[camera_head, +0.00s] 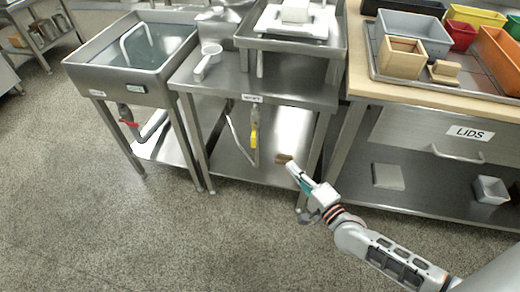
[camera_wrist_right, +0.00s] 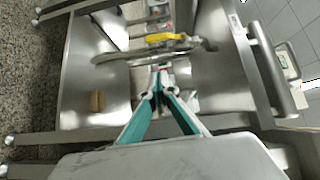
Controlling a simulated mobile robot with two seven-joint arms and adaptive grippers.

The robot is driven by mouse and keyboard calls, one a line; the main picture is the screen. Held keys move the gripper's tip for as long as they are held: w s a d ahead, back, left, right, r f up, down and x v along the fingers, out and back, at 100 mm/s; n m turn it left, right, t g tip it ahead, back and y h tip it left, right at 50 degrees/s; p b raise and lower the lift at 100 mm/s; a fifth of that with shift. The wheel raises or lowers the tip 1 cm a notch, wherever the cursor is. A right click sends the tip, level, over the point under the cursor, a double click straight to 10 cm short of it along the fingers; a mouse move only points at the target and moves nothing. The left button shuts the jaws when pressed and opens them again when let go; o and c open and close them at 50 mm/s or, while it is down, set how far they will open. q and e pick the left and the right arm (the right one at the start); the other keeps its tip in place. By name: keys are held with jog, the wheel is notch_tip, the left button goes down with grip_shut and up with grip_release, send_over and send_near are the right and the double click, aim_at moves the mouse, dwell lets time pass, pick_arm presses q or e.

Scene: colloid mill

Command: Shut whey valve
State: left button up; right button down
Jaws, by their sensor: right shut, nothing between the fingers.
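The valve with a yellow handle (camera_head: 254,139) is on a pipe under the middle steel table, below a small white label (camera_head: 252,98) too small to read surely. Its handle hangs down, roughly along the pipe. In the right wrist view, the yellow handle (camera_wrist_right: 165,38) shows beyond my fingertips, next to a curved steel pipe (camera_wrist_right: 140,57). My right gripper (camera_head: 291,165) is shut and empty, to the right of and below the handle in the head view, apart from it. In the wrist view its teal fingers (camera_wrist_right: 160,88) meet at the tips. My left gripper is not in view.
A brown block (camera_wrist_right: 97,101) lies on the lower steel shelf (camera_head: 230,160). A red-handled valve (camera_head: 129,123) is under the sink (camera_head: 130,60) at left. Table legs stand on both sides of the yellow valve. A drawer marked LIDS (camera_head: 430,140) is at right. The floor in front is clear.

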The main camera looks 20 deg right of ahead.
jog(key=b, duration=0.2)
send_near(254, 142)
jog(key=w+d+f, duration=0.2)
jog(key=w+d, duration=0.2)
jog(key=w, duration=0.1)
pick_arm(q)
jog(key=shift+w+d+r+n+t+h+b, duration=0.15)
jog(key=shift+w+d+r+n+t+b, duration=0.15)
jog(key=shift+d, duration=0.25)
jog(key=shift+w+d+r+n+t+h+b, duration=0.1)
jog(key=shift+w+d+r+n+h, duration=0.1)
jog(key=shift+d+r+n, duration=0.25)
pick_arm(e)
jog(key=a, duration=0.1)
jog(key=w+a, duration=0.1)
jog(key=a, duration=0.1)
jog(key=shift+w+a+r, duration=0.2)
jog(key=shift+w+r, duration=0.2)
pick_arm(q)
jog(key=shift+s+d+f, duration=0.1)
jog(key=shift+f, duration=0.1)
